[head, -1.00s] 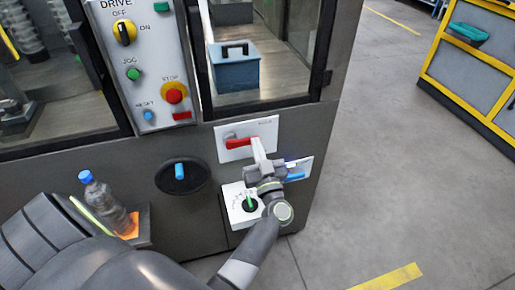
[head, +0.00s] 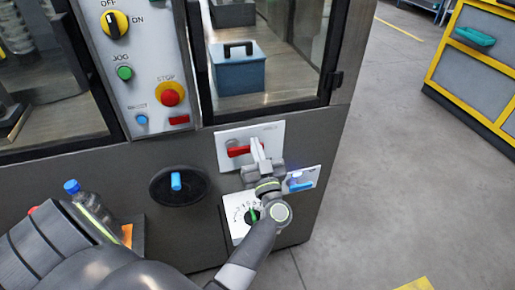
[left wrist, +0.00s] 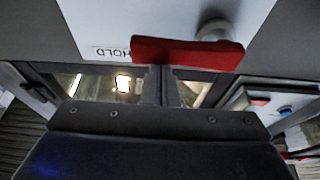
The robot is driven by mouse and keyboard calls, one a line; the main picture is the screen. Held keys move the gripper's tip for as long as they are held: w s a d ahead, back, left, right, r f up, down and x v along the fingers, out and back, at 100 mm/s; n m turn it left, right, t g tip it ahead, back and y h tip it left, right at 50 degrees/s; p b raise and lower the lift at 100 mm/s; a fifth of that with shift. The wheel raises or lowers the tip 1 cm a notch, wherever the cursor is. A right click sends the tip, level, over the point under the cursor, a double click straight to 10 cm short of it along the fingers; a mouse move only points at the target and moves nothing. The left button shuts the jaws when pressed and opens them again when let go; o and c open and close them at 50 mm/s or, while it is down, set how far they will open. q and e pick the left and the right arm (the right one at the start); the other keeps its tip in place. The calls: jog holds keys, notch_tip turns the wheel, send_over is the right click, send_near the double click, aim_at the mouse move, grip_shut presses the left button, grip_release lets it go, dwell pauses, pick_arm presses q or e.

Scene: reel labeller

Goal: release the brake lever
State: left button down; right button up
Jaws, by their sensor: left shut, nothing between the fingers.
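The brake lever is a red bar (head: 237,151) on a white plate (head: 275,130) low on the machine's front. It lies roughly level, and my fingers cover part of its right end in the head view. In the left wrist view the red lever (left wrist: 187,53) spans the upper middle, its grey pivot at the right and the word HOLD on the plate at the left. My left gripper (head: 256,145) is shut and empty, its fingertips right at the lever. The left wrist view shows the fingertips (left wrist: 164,72) at the bar's edge; whether they touch it is unclear. My right gripper is out of view.
A black handwheel (head: 178,187) with a blue knob sits left of the lever. A dial plate (head: 240,207) and a blue-handled plate (head: 305,180) are close below and right. A bottle (head: 88,200) stands at left. Open floor (head: 400,150) lies right.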

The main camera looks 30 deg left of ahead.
pick_arm(q)
jog(key=shift+s, duration=0.1)
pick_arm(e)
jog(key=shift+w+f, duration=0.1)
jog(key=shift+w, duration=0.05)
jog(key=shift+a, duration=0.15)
